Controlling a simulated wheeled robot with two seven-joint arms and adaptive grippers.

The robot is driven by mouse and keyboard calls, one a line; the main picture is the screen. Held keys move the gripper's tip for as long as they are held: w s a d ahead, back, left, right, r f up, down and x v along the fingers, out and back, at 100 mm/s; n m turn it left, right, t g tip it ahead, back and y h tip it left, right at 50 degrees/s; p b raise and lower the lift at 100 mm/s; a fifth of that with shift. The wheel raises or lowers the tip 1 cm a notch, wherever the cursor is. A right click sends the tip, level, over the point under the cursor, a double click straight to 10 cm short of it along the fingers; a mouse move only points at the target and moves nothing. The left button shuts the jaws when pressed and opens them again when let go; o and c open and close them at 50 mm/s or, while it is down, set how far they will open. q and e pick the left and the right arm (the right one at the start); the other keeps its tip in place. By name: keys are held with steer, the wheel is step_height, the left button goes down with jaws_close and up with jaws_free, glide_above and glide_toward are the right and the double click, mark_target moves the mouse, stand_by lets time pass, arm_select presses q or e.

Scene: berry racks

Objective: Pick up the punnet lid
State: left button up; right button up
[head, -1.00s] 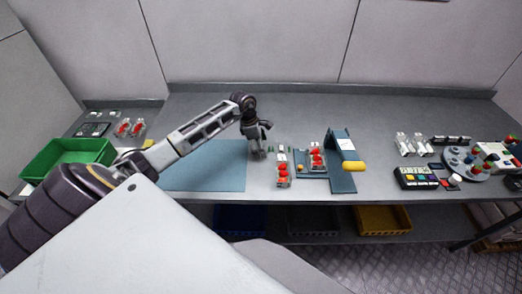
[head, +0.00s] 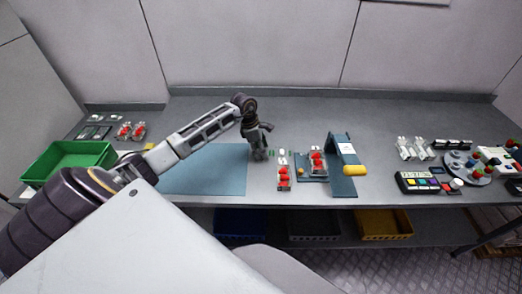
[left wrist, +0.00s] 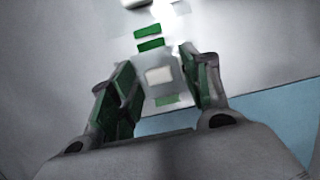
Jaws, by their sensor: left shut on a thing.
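My left gripper (head: 261,155) is low over the table, at the right edge of the blue mat. In the left wrist view its two green-padded fingers (left wrist: 155,75) are closed on the sides of a pale, see-through piece, the punnet lid (left wrist: 160,76), with a whitish square and green bars. In the head view the lid is too small and too covered by the gripper to make out clearly. Filled punnets with red berries (head: 284,178) stand just right of the gripper. My right gripper is not in view.
The blue mat (head: 210,168) is bare. A blue-grey stand (head: 342,178) with a yellow roller is to the right of the punnets. A green crate (head: 65,157) is far left. A keypad device (head: 418,183) and a round rack are at right. The table's back is clear.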

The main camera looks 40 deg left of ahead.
arm_select(q)
steer(key=shift+r, duration=0.4)
steer(key=c, duration=0.5)
step_height(320, 180, up, 7)
steer(key=shift+w+r+b, duration=0.1)
steer(key=shift+b, duration=0.6)
steer(key=shift+r, duration=0.7)
